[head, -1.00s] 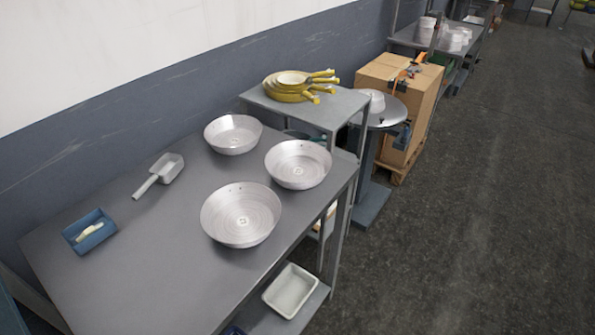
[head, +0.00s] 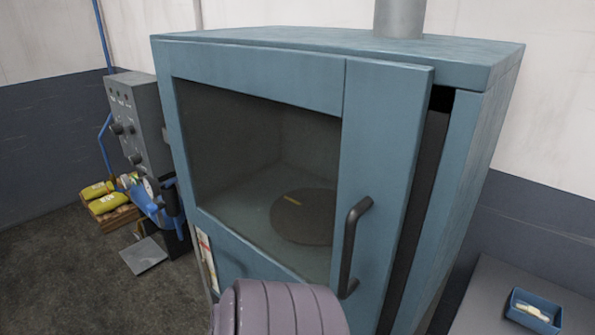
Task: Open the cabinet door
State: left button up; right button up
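The blue cabinet (head: 470,62) fills the middle of the head view. Its door (head: 383,165) has a large window and a dark vertical bar handle (head: 350,245) near its right edge. The door's right edge stands off from the cabinet side, with a dark gap between them, so the door is slightly ajar. Through the window a dark round disc (head: 305,220) with a small yellow mark shows inside. A ribbed purple-grey part of my own body covers the lower middle, close to the handle's lower end. Neither gripper's fingers show.
A grey control box (head: 138,115) with knobs stands left of the cabinet. Floor at the lower left is open.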

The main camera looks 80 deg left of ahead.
aim_at(382, 105)
jog(key=k+j+u, duration=0.1)
jog(key=u, duration=2.7)
jog(key=z, duration=0.35)
